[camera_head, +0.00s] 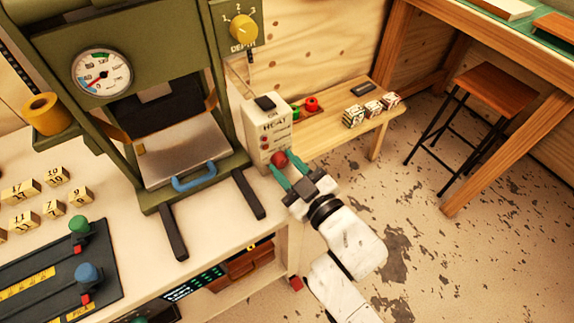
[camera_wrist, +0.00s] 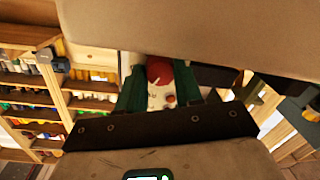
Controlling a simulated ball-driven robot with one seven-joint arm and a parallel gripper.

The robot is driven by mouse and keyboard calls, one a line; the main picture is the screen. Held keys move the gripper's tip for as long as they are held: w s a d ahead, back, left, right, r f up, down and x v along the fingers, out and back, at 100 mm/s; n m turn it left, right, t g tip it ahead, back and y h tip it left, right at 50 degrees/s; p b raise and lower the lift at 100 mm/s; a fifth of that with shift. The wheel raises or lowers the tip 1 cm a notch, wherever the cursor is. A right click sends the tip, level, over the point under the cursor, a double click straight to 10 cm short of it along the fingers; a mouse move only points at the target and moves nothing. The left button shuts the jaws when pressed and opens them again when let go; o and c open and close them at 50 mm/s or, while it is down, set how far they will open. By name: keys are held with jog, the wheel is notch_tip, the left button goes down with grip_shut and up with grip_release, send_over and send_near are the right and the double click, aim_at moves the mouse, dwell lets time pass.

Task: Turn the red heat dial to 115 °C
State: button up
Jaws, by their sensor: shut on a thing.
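The red heat dial (camera_head: 278,158) is on the lower front of the cream heat box (camera_head: 266,122), which is marked HEAT. My gripper (camera_head: 279,168) has green fingers and is shut on the dial, one finger on each side. In the wrist view the red dial (camera_wrist: 159,70) shows between the two green fingers (camera_wrist: 158,88). The dial's pointer and any temperature marks are too small or hidden to read.
The green press (camera_head: 190,110) with a round gauge (camera_head: 102,74) and blue handle (camera_head: 194,178) stands left of the box. A yellow depth knob (camera_head: 243,28) is above. A wooden bench (camera_head: 345,130) with small blocks (camera_head: 372,109) is at right. Open floor lies right of my arm.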

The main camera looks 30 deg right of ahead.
jog(key=shift+f, duration=0.2)
jog(key=o, duration=1)
jog(key=shift+r, duration=0.1)
jog(key=shift+o, duration=0.2)
jog(key=shift+s, duration=0.1)
jog(key=s, duration=1)
jog(key=shift+s+d+r+b, duration=0.25)
jog(key=shift+s+d+b, duration=0.05)
jog(key=shift+d, duration=0.05)
